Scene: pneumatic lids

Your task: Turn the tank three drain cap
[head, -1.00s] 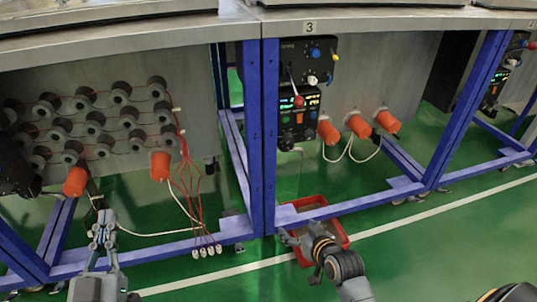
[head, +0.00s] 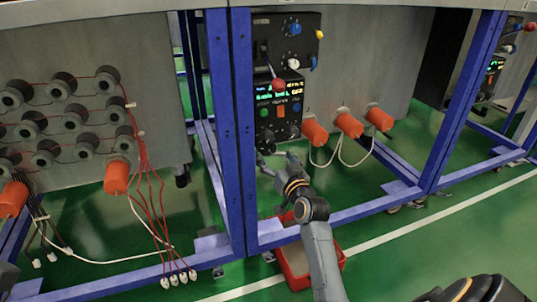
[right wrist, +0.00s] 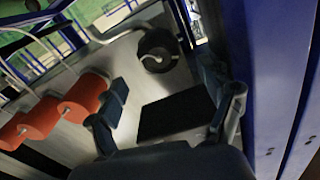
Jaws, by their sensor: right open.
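The tank three unit carries a black control panel (head: 280,80) with lit displays, knobs and a red-tipped lever. A black round cap (right wrist: 157,50) on a bent grey pipe shows in the right wrist view, beyond and between the fingertips; I take it to be the drain cap. In the head view, a dark round part (head: 265,138) sits at the panel's lower edge, just above my right gripper (head: 277,158). My right gripper is open and empty, as the right wrist view (right wrist: 166,85) shows too, and appears apart from the cap. My left gripper is out of view.
Orange cylinders (head: 348,125) with white cables stand right of the panel. A blue post (head: 236,130) is close on the left. A red tray (head: 296,262) lies on the floor below my right arm. Red wires and plugs (head: 178,278) hang at the left.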

